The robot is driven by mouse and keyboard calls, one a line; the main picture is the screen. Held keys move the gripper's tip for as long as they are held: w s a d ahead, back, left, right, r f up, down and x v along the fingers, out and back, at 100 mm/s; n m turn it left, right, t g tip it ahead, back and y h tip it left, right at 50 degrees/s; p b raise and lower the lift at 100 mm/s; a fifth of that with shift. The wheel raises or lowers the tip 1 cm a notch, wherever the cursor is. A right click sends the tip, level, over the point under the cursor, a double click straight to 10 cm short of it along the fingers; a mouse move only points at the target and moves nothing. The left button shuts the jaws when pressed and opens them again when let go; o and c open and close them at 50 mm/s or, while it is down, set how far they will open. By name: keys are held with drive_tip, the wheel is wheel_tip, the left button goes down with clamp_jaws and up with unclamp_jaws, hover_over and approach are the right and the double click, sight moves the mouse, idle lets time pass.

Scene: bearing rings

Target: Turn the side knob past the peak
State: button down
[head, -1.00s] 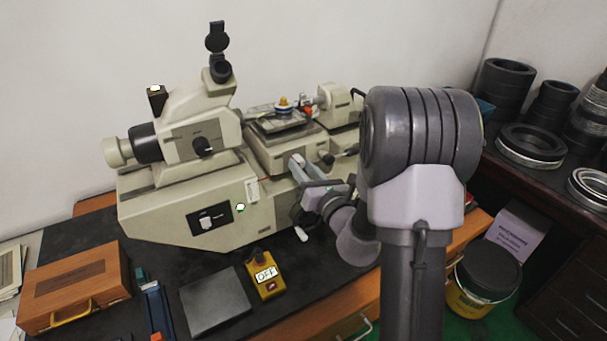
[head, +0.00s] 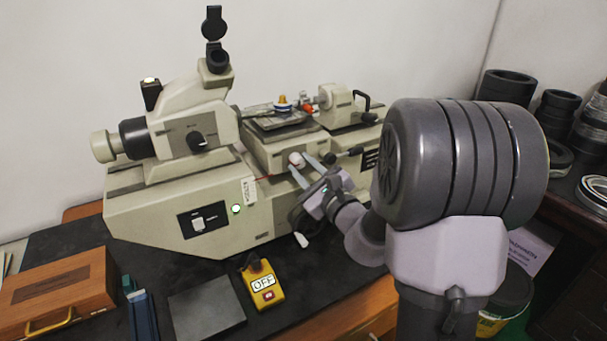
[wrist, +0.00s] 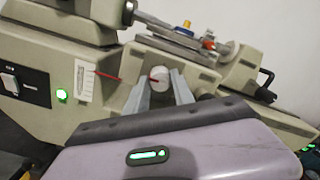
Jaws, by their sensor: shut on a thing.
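The side knob (head: 297,160) is a small pale round knob on the front of the beige measuring machine (head: 150,210), below its stage. My gripper (head: 302,167) reaches it from the lower right. In the wrist view the grey fingers (wrist: 160,88) stand on the left and right of the white knob (wrist: 159,74) and are shut on it. The fingers cover parts of the knob's sides. A red pointer (wrist: 110,76) runs left from near the knob towards a white scale card (wrist: 84,81), which also shows in the head view (head: 249,190).
A yellow box marked OFF (head: 262,285) and a dark grey plate (head: 206,305) lie on the black bench top in front. A wooden case (head: 65,292) is at the left. Dark rings (head: 507,84) stand at the right.

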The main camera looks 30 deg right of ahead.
drive_tip(key=shift+r+n+b, duration=0.1)
drive_tip(key=shift+n+b, duration=0.3)
drive_tip(key=shift+n, duration=0.3)
drive_tip(key=c, duration=1.1)
unclamp_jaws()
